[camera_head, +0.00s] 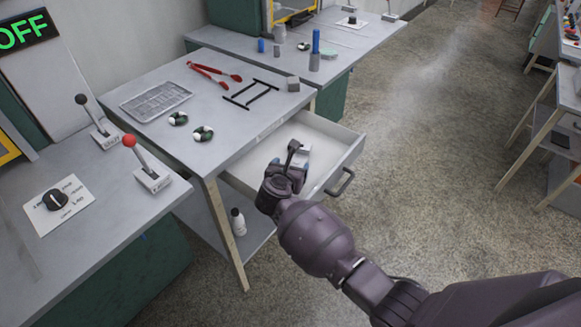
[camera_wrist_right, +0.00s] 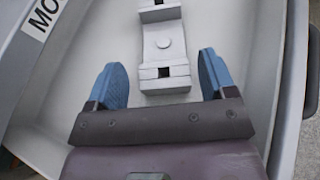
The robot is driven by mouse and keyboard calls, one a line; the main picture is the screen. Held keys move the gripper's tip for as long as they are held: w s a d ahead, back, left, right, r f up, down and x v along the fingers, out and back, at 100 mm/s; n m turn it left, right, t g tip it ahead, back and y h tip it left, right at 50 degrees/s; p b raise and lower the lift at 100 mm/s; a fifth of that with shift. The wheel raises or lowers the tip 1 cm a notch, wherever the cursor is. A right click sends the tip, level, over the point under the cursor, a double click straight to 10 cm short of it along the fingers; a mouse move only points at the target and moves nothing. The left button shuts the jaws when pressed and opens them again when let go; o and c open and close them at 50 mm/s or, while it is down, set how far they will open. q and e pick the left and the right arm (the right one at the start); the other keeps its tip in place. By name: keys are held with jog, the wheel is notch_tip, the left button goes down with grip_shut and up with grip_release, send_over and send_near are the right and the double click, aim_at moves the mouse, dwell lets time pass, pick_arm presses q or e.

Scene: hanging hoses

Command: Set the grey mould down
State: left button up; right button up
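My right gripper (camera_wrist_right: 163,78) is open, with one blue finger on each side of the mould's near end and gaps between. In the head view my right gripper (camera_head: 288,172) reaches into the drawer and hides part of the mould (camera_head: 304,156). My left gripper is not in view.
The table (camera_head: 215,120) above the drawer holds a wire rack (camera_head: 156,101), red tongs (camera_head: 214,73), a black frame (camera_head: 250,94), a small grey block (camera_head: 293,83) and two green-and-white rings (camera_head: 203,133). A white bottle (camera_head: 238,222) stands on the shelf below.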

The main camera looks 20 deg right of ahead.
jog(key=shift+o, duration=0.7)
jog(key=shift+r, duration=0.25)
jog(key=v, duration=0.3)
jog(key=p+v, duration=0.1)
jog(key=v, duration=0.2)
jog(key=shift+r, duration=0.3)
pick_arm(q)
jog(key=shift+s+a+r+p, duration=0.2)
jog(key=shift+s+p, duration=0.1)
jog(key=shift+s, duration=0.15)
pick_arm(e)
jog(key=shift+v, duration=0.8)
